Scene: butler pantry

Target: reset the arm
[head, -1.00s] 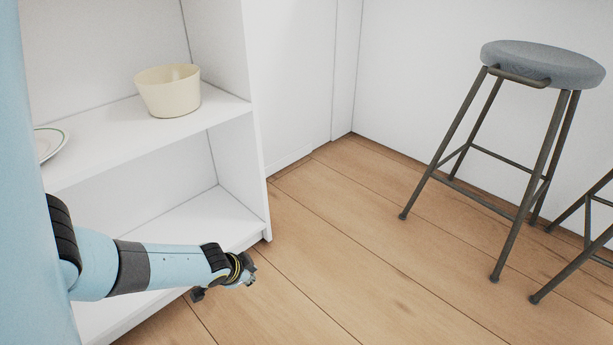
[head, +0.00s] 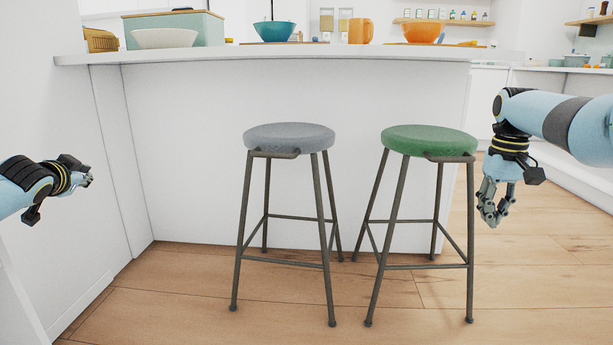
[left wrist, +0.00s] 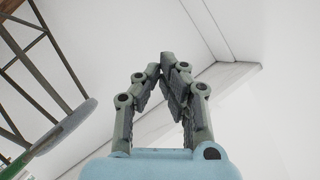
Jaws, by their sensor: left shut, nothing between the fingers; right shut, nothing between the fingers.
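My left gripper (head: 84,174) comes in at the left edge of the head view, pointing right, in front of the white wall panel. It is shut and empty; in the left wrist view its fingers (left wrist: 168,62) meet at the tips with nothing between them. My right gripper (head: 493,219) hangs down from the bent right arm (head: 553,118) at the right of the head view. Its fingers are close together and hold nothing. It is right of the green stool (head: 428,140), apart from it in the picture.
A grey stool (head: 288,137) stands beside the green one before a white counter (head: 320,60). A white bowl (head: 164,38), a teal bowl (head: 275,31), an orange mug (head: 361,31) and an orange bowl (head: 422,32) are on top. Wood floor (head: 170,310) in front is clear.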

